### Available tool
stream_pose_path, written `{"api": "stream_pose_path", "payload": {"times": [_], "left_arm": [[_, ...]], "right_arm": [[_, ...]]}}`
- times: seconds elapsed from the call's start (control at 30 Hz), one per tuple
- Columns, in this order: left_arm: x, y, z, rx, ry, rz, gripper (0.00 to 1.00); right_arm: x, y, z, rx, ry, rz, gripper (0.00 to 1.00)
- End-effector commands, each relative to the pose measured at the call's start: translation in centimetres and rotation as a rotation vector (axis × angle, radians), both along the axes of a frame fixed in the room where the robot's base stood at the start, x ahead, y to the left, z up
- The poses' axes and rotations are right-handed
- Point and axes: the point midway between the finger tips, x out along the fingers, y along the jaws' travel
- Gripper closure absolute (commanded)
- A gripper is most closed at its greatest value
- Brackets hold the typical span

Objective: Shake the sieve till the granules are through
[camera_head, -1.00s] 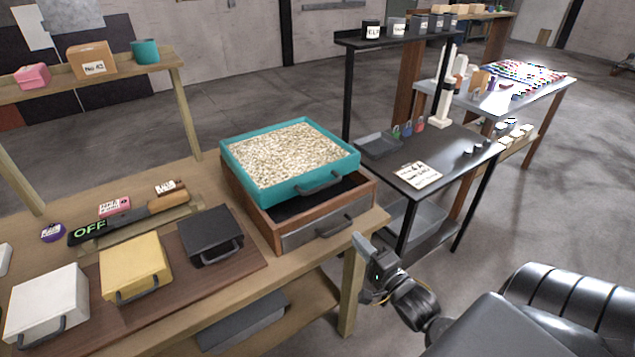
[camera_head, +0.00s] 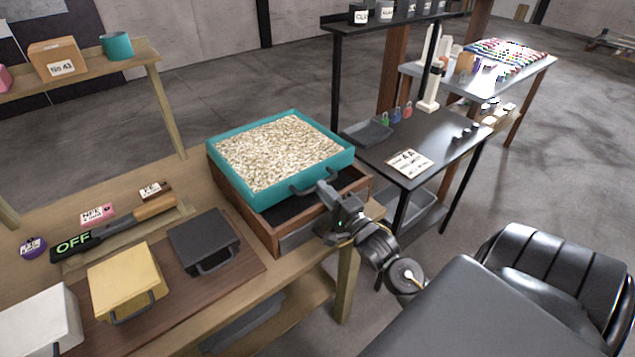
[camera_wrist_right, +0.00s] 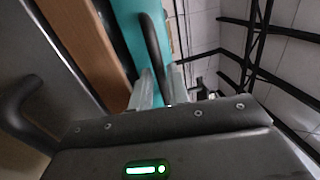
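The sieve (camera_head: 240,187) is a teal square tray heaped with pale granules (camera_head: 278,150). It sits on a wooden box (camera_head: 262,225) with a dark interior, whose front shows below the sieve. The sieve's dark front handle (camera_head: 298,190) faces my right gripper (camera_head: 324,189). In the right wrist view the handle (camera_wrist_right: 152,42) stands before the two fingers (camera_wrist_right: 160,90), which are apart with the bar lined up in the gap. I see no firm contact. The teal wall (camera_wrist_right: 130,30) is just beyond. My left gripper is out of view.
A yellow box (camera_head: 125,280), a dark box (camera_head: 203,242) and a white box (camera_head: 40,320) with handles stand on the bench at left. A paddle marked OFF (camera_head: 75,243) lies behind them. A black table (camera_head: 440,150) stands to the right.

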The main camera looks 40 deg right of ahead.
Motion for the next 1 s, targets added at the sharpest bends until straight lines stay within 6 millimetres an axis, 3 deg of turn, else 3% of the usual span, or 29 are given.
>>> {"api": "stream_pose_path", "payload": {"times": [0.2,0.53,0.7,1.0], "left_arm": [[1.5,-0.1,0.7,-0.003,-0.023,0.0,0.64],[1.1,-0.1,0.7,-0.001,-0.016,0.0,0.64],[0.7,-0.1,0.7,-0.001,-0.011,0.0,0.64],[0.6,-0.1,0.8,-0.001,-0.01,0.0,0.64]], "right_arm": [[2.2,0.0,0.5,0.0,-0.001,0.001,0.83],[2.6,0.0,0.4,0.0,0.001,0.002,0.83],[2.6,0.0,0.4,0.0,0.001,0.002,1.0],[2.6,0.2,0.5,0.0,0.001,0.006,1.0]]}}
